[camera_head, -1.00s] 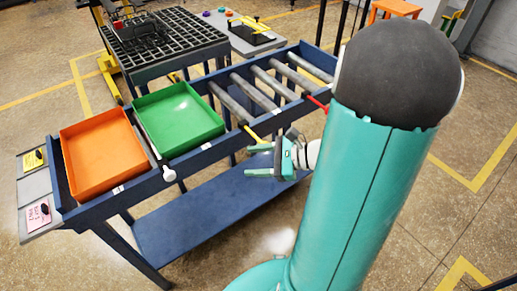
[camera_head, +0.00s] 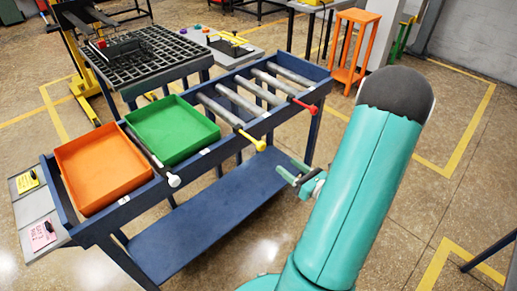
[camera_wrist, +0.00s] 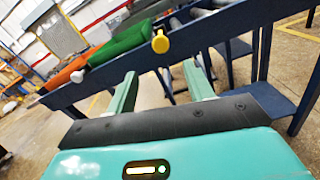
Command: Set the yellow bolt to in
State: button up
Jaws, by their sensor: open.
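The yellow bolt (camera_head: 253,142) is a rod with a round yellow knob, sticking out of the front rail of the blue roller table (camera_head: 130,207) just right of the green tray. In the wrist view the yellow knob (camera_wrist: 160,42) stands beyond and above the gap between my fingers. My gripper (camera_head: 292,172) is open and empty, in front of the rail and to the lower right of the yellow knob. Its two green fingers (camera_wrist: 158,88) point towards the rail in the wrist view and do not touch the knob.
A white-knobbed rod (camera_head: 173,180) sticks out left of the yellow one, and a red-knobbed rod (camera_head: 309,109) right of it. An orange tray (camera_head: 103,167) and a green tray (camera_head: 172,130) sit on the table. A lower blue shelf (camera_head: 205,228) runs beneath. Floor in front is clear.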

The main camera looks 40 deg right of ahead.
aim_at(263, 147)
jog(key=w, duration=1.3)
jog(key=shift+w+a, duration=0.1)
jog(key=shift+w, duration=0.15)
